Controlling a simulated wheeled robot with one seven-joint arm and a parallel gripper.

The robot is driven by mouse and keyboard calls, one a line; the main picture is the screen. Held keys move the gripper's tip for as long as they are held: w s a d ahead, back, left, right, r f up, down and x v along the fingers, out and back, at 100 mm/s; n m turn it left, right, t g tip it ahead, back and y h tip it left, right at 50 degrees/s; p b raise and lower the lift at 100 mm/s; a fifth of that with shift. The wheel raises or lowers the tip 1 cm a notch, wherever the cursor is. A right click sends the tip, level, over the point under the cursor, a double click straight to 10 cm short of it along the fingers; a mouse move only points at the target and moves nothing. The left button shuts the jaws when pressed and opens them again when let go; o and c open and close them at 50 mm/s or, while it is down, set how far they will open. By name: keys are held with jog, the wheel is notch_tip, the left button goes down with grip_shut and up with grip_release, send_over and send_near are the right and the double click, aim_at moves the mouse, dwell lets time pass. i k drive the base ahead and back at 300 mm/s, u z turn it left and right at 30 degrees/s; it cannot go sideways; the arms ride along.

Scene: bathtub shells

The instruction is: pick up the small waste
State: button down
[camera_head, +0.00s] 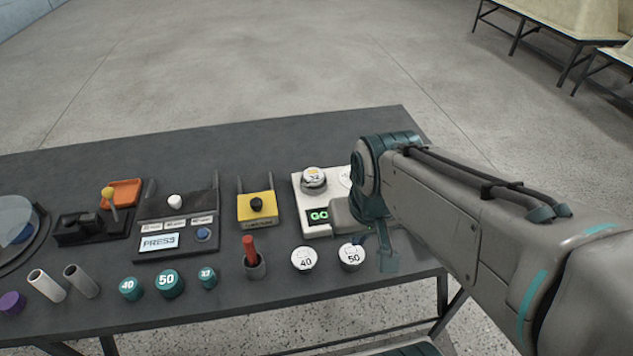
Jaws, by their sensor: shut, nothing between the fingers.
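No object here is plainly marked as small waste, and I cannot tell which one it is. The small loose pieces at the table's front are white round pieces marked 40 (304,260) and 50 (351,256), and teal round pieces marked 40 (130,289), 50 (169,283) and a smaller one (207,278). A purple piece (11,303) lies at the far left. My gripper (388,262) is shut and empty, just right of the white 50 piece, partly hidden by my wrist.
On the dark table (300,130) stand a white device with a green display (319,215), a yellow box (257,207), a PRESS panel (159,243), an orange tray (125,192), a red stick in a cup (250,250) and two pale tubes (46,285). The table's back strip is clear.

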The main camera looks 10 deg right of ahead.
aim_at(314, 176)
jog(key=k, duration=0.4)
jog(key=z, duration=0.95)
